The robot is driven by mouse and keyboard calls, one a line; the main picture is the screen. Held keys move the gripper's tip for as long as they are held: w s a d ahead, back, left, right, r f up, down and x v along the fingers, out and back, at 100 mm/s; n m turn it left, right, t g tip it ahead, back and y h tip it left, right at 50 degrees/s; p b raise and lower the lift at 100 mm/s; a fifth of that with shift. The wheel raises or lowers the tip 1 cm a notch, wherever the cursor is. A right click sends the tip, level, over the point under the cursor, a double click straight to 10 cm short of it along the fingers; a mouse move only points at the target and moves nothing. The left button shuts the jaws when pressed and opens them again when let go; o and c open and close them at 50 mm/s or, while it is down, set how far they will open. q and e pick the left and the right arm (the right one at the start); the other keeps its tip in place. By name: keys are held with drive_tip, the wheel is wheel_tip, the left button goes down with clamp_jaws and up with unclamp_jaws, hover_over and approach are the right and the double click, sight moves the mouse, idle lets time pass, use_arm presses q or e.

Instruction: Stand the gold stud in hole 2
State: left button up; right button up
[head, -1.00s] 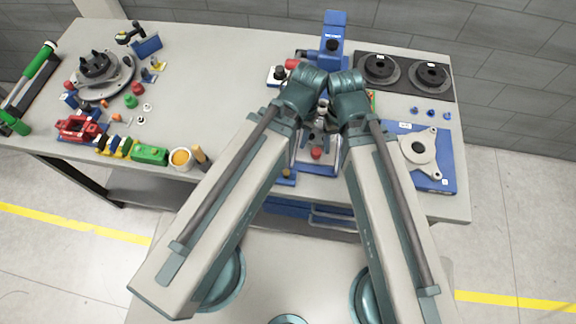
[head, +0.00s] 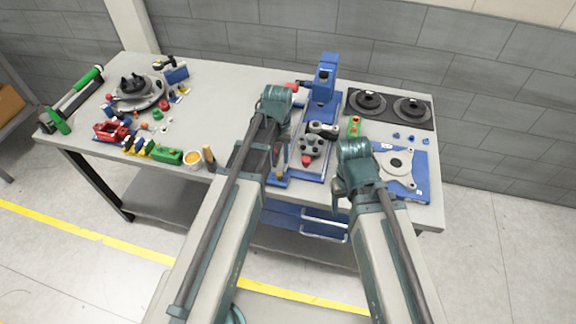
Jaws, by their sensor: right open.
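A small gold-brown upright piece (head: 281,171), which looks like the gold stud, shows at a small blue block (head: 278,183) on the front edge of the table. My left gripper (head: 277,158) hangs down right by it, largely hidden by its own arm. I cannot tell whether its jaws touch the stud. A grey round part with dark holes (head: 311,147) sits on the fixture to the right; hole numbers are too small to read. My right gripper (head: 341,190) is open, low near the table's front edge, right of the fixture.
A blue upright press (head: 324,88) stands behind the fixture. A blue plate (head: 420,183) with a light flange (head: 397,166) lies at right, and a black tray (head: 390,107) behind it. A yellow-filled cup (head: 193,159) and a green block (head: 168,155) stand left.

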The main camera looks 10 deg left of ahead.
sight(279, 174)
use_arm(q)
drive_tip(key=shift+a, duration=0.1)
drive_tip(key=shift+f, duration=0.15)
wheel_tip(279, 174, down, 8)
drive_tip(key=b, duration=0.8)
use_arm(e)
wheel_tip(279, 174, down, 8)
drive_tip(key=shift+s, duration=0.2)
use_arm(q)
drive_tip(key=shift+c, duration=0.3)
clamp_jaws()
drive_tip(key=shift+r, duration=0.25)
use_arm(e)
drive_tip(key=shift+r, duration=0.15)
